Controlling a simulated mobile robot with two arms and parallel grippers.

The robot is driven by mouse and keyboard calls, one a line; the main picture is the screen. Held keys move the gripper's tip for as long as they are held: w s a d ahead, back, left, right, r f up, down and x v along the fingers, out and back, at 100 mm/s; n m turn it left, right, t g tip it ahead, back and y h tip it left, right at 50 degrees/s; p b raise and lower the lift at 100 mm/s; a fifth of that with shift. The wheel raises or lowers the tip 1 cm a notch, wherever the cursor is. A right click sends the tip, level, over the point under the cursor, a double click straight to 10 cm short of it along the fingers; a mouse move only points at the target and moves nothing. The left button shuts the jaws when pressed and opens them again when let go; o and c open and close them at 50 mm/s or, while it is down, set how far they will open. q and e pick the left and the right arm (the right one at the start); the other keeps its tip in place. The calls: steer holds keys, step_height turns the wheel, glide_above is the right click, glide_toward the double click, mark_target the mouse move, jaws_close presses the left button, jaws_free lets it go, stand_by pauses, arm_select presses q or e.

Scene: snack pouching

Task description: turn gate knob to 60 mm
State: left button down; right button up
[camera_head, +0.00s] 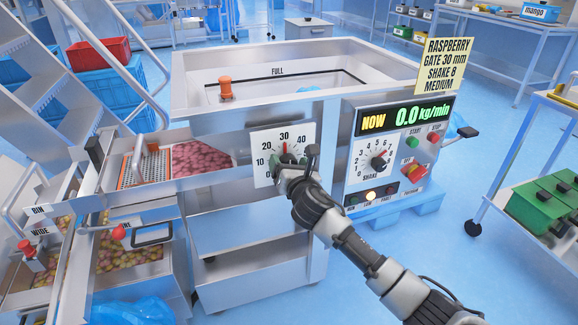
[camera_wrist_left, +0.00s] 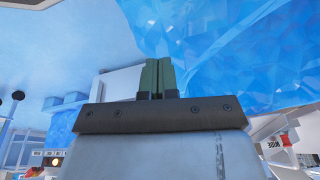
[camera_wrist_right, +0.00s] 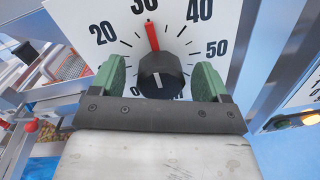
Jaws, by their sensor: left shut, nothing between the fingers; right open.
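The gate dial (camera_head: 262,144) is a white plate on the machine's front, with numbers from 10 to 40 readable in the head view. In the right wrist view its black knob (camera_wrist_right: 160,74) has a red pointer (camera_wrist_right: 152,37) standing near 30; 20, 40 and 50 also show. My right gripper (camera_wrist_right: 161,76) is open, with its green fingers on either side of the knob; I cannot tell whether they touch it. In the head view the right gripper (camera_head: 291,165) hides most of the knob. My left gripper (camera_wrist_left: 158,76) is shut and empty, seen only in the left wrist view.
A yellow card (camera_head: 447,65) reads raspberry, gate 30 mm, shake 8, medium. The control panel (camera_head: 354,152) right of the dial has a shake knob (camera_head: 380,161), buttons and a display at 0.0 kg/min. Bins of produce (camera_head: 130,258) stand at left.

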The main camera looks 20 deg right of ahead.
steer(key=shift+w, duration=0.2)
steer(key=shift+c, duration=0.4)
steer(key=c, duration=0.8)
steer(key=shift+c, duration=0.2)
